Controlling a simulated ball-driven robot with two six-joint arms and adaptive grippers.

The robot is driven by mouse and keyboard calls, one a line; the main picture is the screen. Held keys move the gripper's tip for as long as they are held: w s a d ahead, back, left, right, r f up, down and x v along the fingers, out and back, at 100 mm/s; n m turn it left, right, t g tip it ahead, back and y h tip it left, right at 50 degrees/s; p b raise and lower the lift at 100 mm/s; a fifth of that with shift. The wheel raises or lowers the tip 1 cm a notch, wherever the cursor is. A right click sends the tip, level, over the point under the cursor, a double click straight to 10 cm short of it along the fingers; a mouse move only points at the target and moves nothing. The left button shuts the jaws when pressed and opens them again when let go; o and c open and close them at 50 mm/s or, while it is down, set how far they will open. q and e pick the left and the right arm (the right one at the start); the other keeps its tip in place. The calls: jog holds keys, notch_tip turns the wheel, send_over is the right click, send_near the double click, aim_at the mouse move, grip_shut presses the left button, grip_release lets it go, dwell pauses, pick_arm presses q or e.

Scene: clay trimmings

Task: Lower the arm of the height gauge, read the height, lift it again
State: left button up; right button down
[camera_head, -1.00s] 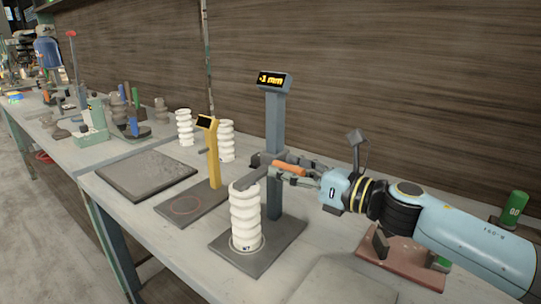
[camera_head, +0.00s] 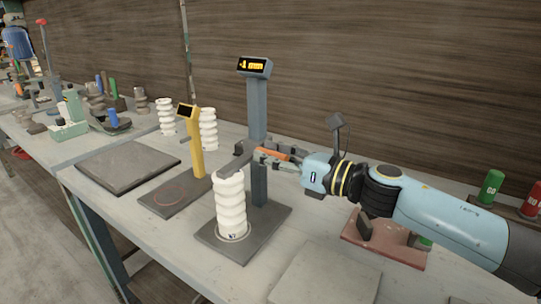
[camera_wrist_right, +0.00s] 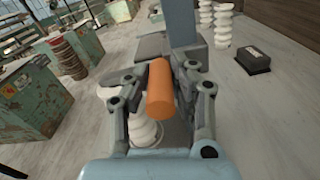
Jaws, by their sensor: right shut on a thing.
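The height gauge has a blue-grey column (camera_head: 257,125) on a dark base plate (camera_head: 262,228). Its lit display (camera_head: 254,67) shows yellow characters ending in mm; the digit is too small to read surely. Its dark arm (camera_head: 235,161) reaches left over the top of a white ribbed stack (camera_head: 230,205) standing upright on the plate. I cannot tell whether arm and stack touch. My right gripper (camera_head: 268,155) is shut on the arm's orange handle (camera_head: 277,154); the handle also shows between the fingers in the right wrist view (camera_wrist_right: 160,90). My left gripper is not in view.
A yellow gauge (camera_head: 195,145) with a dark display stands left of the blue-grey one. White ribbed stacks (camera_head: 208,128) stand behind it. A dark slab (camera_head: 128,165) lies further left. A reddish tray (camera_head: 383,240) sits beneath my right arm. Green (camera_head: 491,187) and red cylinders stand at right.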

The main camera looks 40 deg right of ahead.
jog(key=shift+r, duration=0.25)
notch_tip(320, 180, up, 10)
jog(key=p, duration=0.9)
jog(key=shift+f, duration=0.1)
jog(key=shift+w, duration=0.15)
jog(key=c, duration=1.1)
grip_release()
jog(key=shift+c, duration=0.2)
jog(key=shift+s+d+f, duration=0.1)
jog(key=shift+s, duration=0.15)
